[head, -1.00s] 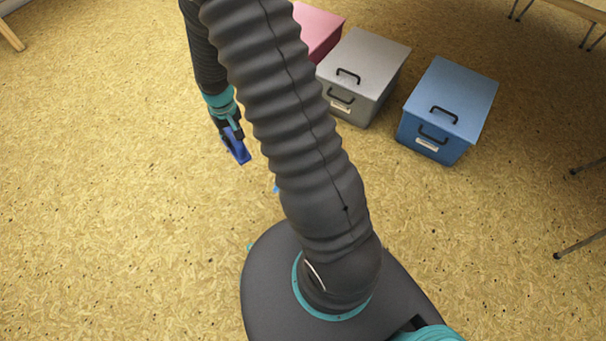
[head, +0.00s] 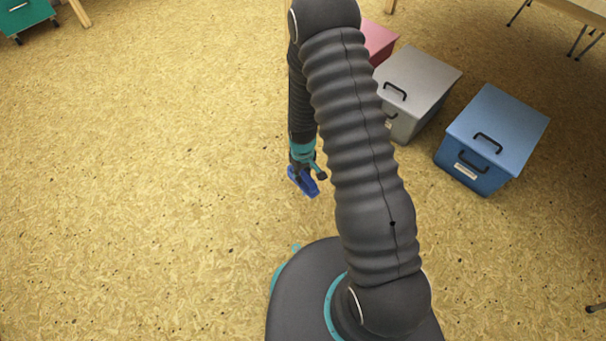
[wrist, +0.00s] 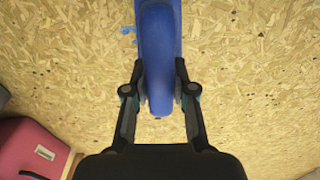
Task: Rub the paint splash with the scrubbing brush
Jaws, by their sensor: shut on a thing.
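My gripper (head: 306,170) is shut on the blue scrubbing brush (head: 301,182) and hangs above the floor, left of my arm's thick link. In the wrist view, the two fingers of my gripper (wrist: 160,88) clasp the brush's blue handle (wrist: 159,45), which runs up out of the picture; its bristles do not show. A small blue paint splash (wrist: 127,31) shows on the floor just left of the brush, partly hidden behind it. I cannot make out the splash in the head view now.
A blue box (head: 491,138), a grey box (head: 422,82) and a pink box (head: 377,43) stand in a row at the right and back. The pink box also shows in the wrist view (wrist: 32,147). Table legs are at the top right, and a green unit (head: 28,12) at the top left. The left floor is clear.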

